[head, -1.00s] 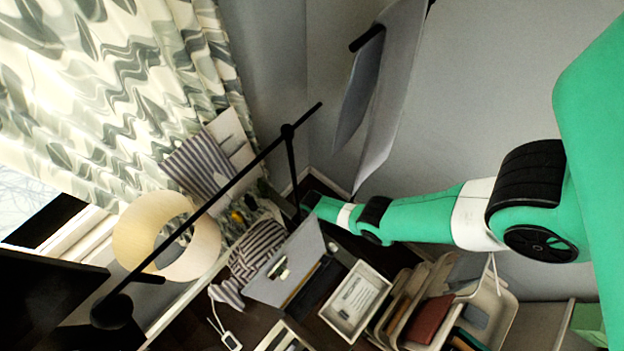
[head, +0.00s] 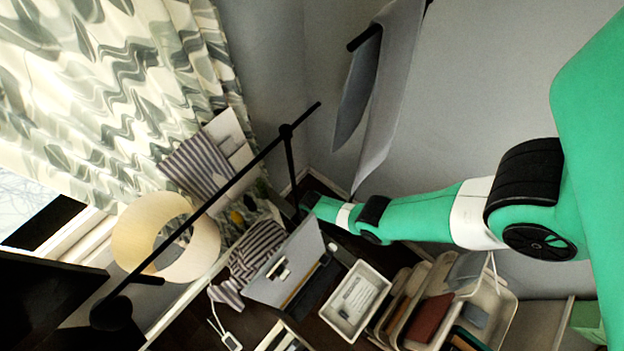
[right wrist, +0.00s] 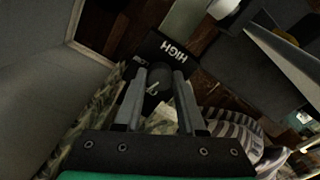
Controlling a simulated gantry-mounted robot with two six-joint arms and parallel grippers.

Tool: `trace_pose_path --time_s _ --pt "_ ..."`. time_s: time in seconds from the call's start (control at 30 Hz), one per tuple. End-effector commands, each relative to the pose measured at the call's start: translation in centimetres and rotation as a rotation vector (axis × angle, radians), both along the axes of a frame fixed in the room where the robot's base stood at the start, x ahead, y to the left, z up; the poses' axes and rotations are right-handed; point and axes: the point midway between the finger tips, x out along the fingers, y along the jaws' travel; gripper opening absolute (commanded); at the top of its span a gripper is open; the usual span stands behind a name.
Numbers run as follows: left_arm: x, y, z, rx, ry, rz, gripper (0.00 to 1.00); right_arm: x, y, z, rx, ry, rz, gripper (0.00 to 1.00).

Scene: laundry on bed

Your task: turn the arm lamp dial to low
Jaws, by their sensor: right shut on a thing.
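The black arm lamp (head: 288,132) has a long slanting bar and an upright post in the head view. In the right wrist view a black plate marked HIGH (right wrist: 173,50) lies just beyond a dark round dial (right wrist: 158,82). My right gripper (right wrist: 160,80) is shut on the dial, one finger on each side. My left gripper is not in view.
A cream round lampshade (head: 135,237) stands left of the post. Striped cloth (head: 258,250), an open grey box (head: 290,262), a white tray (head: 337,318) and a rack of folded items (head: 430,318) crowd the area below. Grey cloth (head: 384,110) hangs above my right arm.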

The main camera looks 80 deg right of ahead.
Motion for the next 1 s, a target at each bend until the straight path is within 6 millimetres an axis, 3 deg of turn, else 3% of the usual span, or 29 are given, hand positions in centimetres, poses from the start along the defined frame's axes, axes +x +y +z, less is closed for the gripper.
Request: trace_pose_path --time_s 0.6,1.0 --pt "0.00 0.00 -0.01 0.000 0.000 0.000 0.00 0.04 -0.02 -0.01 0.000 -0.002 -0.575 0.00" --pt "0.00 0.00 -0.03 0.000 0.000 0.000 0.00 0.04 -0.03 -0.02 0.000 -0.002 -0.824 0.00"
